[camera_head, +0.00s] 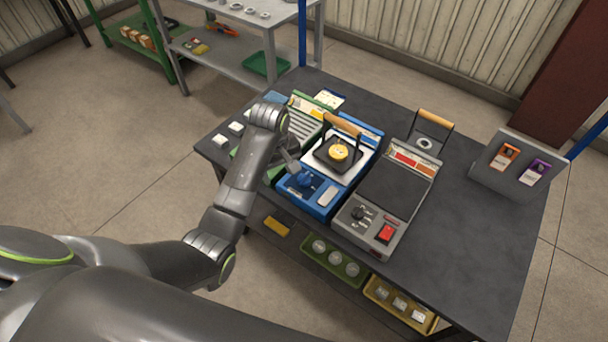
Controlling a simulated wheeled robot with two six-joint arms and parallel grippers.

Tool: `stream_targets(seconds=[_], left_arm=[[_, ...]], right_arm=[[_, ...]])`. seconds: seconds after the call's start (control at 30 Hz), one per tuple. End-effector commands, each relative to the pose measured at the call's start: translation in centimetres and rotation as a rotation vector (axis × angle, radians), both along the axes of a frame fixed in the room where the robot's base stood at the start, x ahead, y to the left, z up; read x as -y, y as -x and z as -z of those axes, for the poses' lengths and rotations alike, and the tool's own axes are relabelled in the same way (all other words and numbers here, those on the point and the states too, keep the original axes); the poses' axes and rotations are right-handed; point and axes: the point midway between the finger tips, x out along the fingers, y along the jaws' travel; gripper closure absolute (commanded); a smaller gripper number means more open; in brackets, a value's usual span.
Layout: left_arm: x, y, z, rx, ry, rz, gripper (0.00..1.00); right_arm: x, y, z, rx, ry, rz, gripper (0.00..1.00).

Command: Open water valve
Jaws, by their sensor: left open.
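A blue unit (318,207) stands on the dark workbench, between a green unit and a grey unit. On its front part is a blue knob (304,179), which looks like the water valve, with a white piece (328,195) to its right. My left arm comes in from the left, and its gripper (290,163) is open, just behind and left of the blue knob. I cannot tell whether a finger touches the knob. The arm hides part of the green unit (308,128). My right gripper is not in view.
The grey unit (372,225) has a black knob and a red switch. A wooden-handled black frame (342,122) with a yellow round piece is on the blue unit. A panel with tags (519,165) stands right. The bench's right part (470,235) is clear.

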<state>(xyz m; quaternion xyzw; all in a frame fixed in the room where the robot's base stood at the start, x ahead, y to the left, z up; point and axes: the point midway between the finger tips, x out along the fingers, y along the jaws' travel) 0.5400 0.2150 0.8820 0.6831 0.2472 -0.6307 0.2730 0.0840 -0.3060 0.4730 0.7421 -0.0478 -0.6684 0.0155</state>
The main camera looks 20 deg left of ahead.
Motion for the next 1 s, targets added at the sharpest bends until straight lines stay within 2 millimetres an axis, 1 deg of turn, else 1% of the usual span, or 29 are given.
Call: stream_targets(seconds=[0.03,0.1,0.2,0.3,0.43,0.57,0.83,0.87,1.0], left_arm=[[0.9,-1.9,-1.5,-0.011,0.004,-0.031,0.43],[1.9,-3.6,-3.1,-0.032,0.008,-0.079,0.43],[3.1,-5.5,-5.2,-0.056,0.007,-0.139,0.43],[3.9,-6.6,-6.6,-0.072,0.005,-0.179,0.43],[4.3,-7.2,-7.4,-0.085,0.002,-0.204,0.43],[4.4,-7.3,-6.9,-0.087,0.002,-0.208,0.43],[4.4,-7.3,-3.9,-0.084,0.002,-0.207,0.43],[4.4,-7.2,-3.4,-0.089,0.002,-0.208,0.43],[4.3,-7.2,-0.5,-0.089,0.001,-0.208,0.43]], right_arm=[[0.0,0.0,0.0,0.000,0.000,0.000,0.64],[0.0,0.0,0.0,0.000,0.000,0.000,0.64],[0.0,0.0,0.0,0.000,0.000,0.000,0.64],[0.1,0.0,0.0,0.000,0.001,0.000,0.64],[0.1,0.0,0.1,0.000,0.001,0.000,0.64],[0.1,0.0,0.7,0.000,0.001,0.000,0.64],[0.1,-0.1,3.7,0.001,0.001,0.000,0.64],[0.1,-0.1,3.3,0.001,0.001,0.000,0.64],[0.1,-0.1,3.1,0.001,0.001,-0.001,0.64]])
